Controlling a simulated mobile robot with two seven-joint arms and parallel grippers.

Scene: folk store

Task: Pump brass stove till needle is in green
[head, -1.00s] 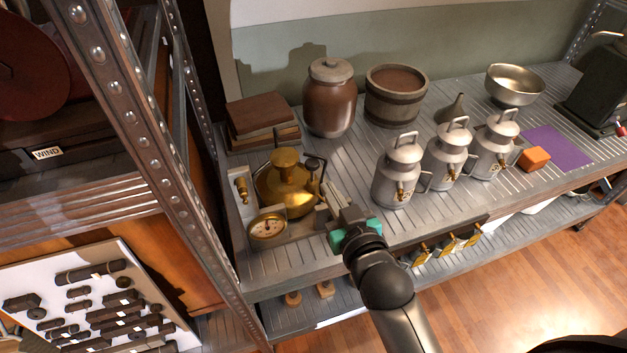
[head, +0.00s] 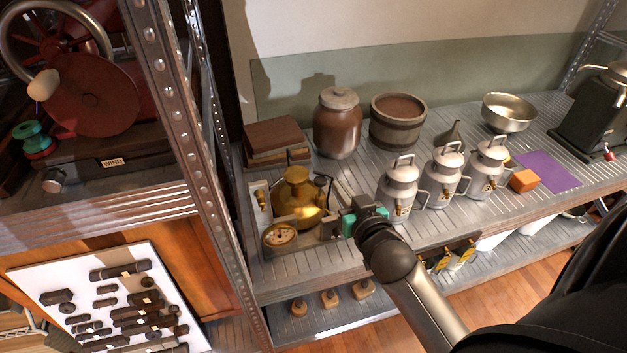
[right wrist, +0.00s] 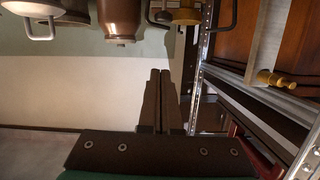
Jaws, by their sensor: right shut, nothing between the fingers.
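The brass stove (head: 300,203) stands upright at the left end of the metal shelf. Its round gauge (head: 280,236) sits in front of it, with a pale face and a dark needle too small to read surely. A small brass piece (head: 261,197), perhaps the pump knob, stands at the stove's left. My right gripper (head: 338,193) is just right of the stove, apart from the brass piece. In the right wrist view its dark fingers (right wrist: 160,85) are together and empty. A brass part (right wrist: 187,14) shows at that view's top. My left gripper is out of view.
Several milk cans (head: 400,188) stand right of my right gripper. A riveted rack post (head: 190,130) rises left of the stove. The shelf's front strip (head: 310,270) is clear.

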